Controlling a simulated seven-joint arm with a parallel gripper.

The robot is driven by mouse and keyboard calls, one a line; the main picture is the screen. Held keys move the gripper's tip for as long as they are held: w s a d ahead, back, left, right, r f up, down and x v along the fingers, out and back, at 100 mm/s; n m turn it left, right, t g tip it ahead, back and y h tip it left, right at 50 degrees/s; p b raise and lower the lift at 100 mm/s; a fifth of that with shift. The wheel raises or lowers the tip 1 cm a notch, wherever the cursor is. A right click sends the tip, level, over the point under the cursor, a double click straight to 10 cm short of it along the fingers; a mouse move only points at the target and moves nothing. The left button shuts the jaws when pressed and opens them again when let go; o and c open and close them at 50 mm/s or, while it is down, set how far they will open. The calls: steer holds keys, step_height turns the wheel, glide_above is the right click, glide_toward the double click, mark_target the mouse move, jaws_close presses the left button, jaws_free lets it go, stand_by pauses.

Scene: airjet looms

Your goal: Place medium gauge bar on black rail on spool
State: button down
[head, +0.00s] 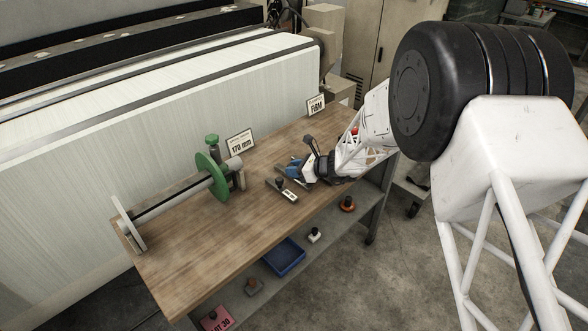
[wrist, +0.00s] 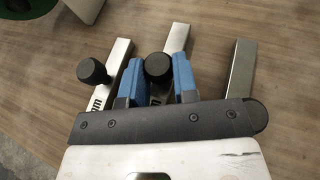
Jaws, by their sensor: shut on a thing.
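My gripper (wrist: 158,82) has its blue fingers shut on the black knob of the middle gauge bar (wrist: 179,38), in a row of three. Its size marking is mostly hidden. The left bar (wrist: 121,50) has a black knob and a partly visible "mm" marking. The right bar (wrist: 243,68) shows no knob. In the head view, my gripper (head: 293,169) is low over the table, right of the spool, beside a bar with a dark knob (head: 283,191). The spool has a green disc (head: 212,176), a pale end plate (head: 129,223) and a black rail (head: 172,202) between them.
The wooden table (head: 190,270) is clear in front of the spool. A "170 mm" sign (head: 240,143) stands behind it, and a "FIRM" sign (head: 316,106) stands farther right. A lower shelf holds a blue tray (head: 284,257) and small items. The white loom (head: 150,125) borders the back.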

steer(key=shift+f, duration=0.1)
steer(key=c, duration=0.9)
jaws_free()
steer(key=shift+v, duration=0.8)
steer(key=v, duration=1)
steer(key=shift+d+r, duration=0.15)
steer(key=shift+r, duration=0.15)
